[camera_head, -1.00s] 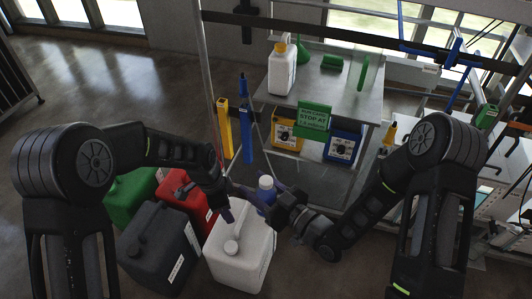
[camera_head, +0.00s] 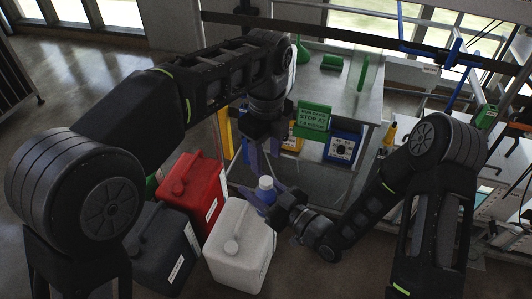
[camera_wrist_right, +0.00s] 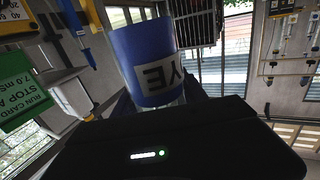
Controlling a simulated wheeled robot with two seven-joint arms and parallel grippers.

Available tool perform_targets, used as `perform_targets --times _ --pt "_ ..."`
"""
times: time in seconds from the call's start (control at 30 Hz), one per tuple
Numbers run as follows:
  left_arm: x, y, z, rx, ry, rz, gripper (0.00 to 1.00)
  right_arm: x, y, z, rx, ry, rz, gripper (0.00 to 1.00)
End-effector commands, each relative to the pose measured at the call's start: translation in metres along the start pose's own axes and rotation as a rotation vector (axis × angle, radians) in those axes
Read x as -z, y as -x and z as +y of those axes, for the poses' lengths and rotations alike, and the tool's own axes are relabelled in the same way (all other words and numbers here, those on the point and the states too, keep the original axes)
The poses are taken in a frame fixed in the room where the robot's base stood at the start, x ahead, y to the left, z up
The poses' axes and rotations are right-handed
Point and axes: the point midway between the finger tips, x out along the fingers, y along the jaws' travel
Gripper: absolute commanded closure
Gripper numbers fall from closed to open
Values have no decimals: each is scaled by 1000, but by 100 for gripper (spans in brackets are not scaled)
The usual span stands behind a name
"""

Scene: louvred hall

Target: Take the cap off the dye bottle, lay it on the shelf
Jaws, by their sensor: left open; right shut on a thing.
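The dye bottle (camera_head: 264,193) is blue with a white cap (camera_head: 266,182) and stands upright in my right gripper (camera_head: 272,198), which is shut on it. A grey metal shelf (camera_head: 345,92) is behind, partly hidden by my left arm.
White (camera_head: 240,245), red (camera_head: 190,190) and black (camera_head: 160,250) canisters stand at the front left. Green items (camera_head: 332,62) lie on the shelf. A green sign (camera_head: 313,117) and a blue box (camera_head: 343,146) are at its front. The shelf's middle looks bare.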

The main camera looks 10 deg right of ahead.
Motion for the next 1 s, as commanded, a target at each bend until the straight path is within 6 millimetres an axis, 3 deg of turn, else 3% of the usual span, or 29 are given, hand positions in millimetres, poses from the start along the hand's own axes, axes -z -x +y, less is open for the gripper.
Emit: perform_targets --times 0.27,0.7,1.0 --pt "0 -9 0 -1 1 0 53 0 0 0 0 0 1 100" --pt "0 -69 0 -2 2 1 53 0 0 0 0 0 1 100" --pt "0 -81 0 2 3 -1 53 0 0 0 0 0 1 100"
